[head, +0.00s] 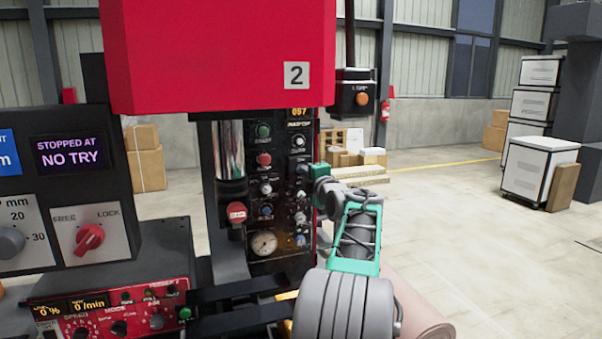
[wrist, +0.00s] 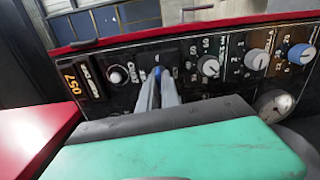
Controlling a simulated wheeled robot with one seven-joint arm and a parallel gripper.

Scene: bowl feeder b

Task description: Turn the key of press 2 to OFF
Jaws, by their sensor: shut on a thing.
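Press 2 (head: 200,60) stands in the head view, with a white plate numbered 2 on its red head. Its dark control panel (head: 280,218) is below, with two columns of knobs and buttons. My gripper (head: 306,170) reaches in from the right to the right column, just below a white knob. In the wrist view my gripper's fingers (wrist: 157,86) are closed on a small part of that panel, in the place of the key. Only a bit of blue (wrist: 157,71) shows between the fingertips. The fingers hide the key and most of its marks, so its position cannot be read.
The white knob (wrist: 115,75) and another knob (wrist: 208,66) flank the fingers closely. A red mushroom button (head: 237,212) and a gauge (head: 264,244) are left of my arm. A hanging box with an orange button (head: 356,95) is at upper right. Open floor lies right.

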